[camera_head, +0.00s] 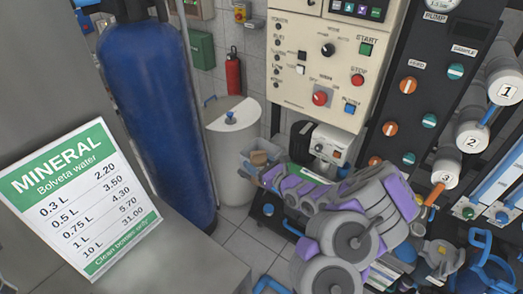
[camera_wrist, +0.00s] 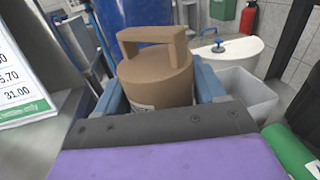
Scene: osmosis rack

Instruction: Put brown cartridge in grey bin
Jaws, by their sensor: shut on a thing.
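The brown cartridge (camera_wrist: 158,75), a cylinder with a block handle on top, sits upright between the blue-grey fingers of my gripper (camera_wrist: 160,92) in the wrist view. My gripper is shut on it. In the head view only a small brown part of the cartridge (camera_head: 259,157) shows beyond my grey and purple arm. The grey bin (camera_wrist: 246,96) is just right of the cartridge in the wrist view, and the visible part of its inside looks empty. In the head view the bin (camera_head: 272,149) is partly hidden behind the cartridge and gripper.
A white tank (camera_head: 232,140) stands behind the bin, with a tall blue cylinder (camera_head: 155,105) to its left. A beige control panel (camera_head: 325,60) and a dark rack with numbered housings stand right. A mineral water price sign (camera_head: 80,195) is at left. A green cylinder (camera_wrist: 288,150) is at lower right.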

